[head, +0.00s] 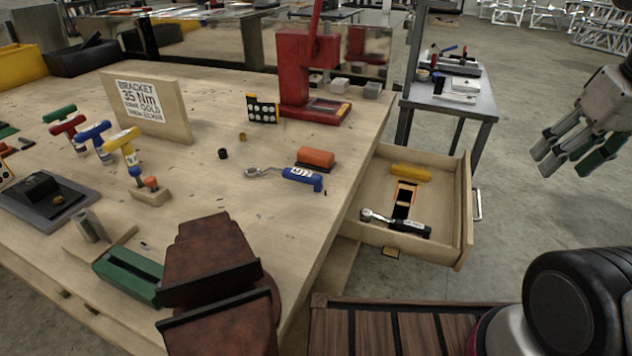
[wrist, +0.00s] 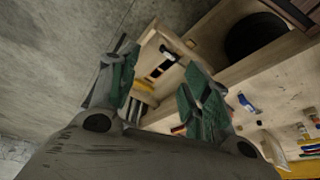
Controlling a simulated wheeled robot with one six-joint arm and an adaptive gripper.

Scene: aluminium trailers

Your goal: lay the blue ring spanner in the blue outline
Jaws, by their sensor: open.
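A blue-handled tool with a silver ring-like head (head: 290,174) lies on the wooden bench (head: 240,210), near its right edge; I take it for the blue ring spanner. A small blue-handled thing (wrist: 246,104) on the bench in the wrist view may be the same tool. I cannot make out a blue outline in either view. My gripper (head: 565,165) is open and empty, in the air to the right of the open drawer (head: 463,205), well away from the spanner. Its spread fingers (wrist: 160,88) frame the drawer in the wrist view.
The drawer holds a black-handled ratchet (head: 395,222), a yellow block (head: 411,172) and an orange-edged dark patch (head: 404,198). An orange block (head: 316,157) sits close behind the spanner. A red press (head: 305,75) and a sign board (head: 147,105) stand further back. A grey side table (head: 470,95) stands behind the drawer.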

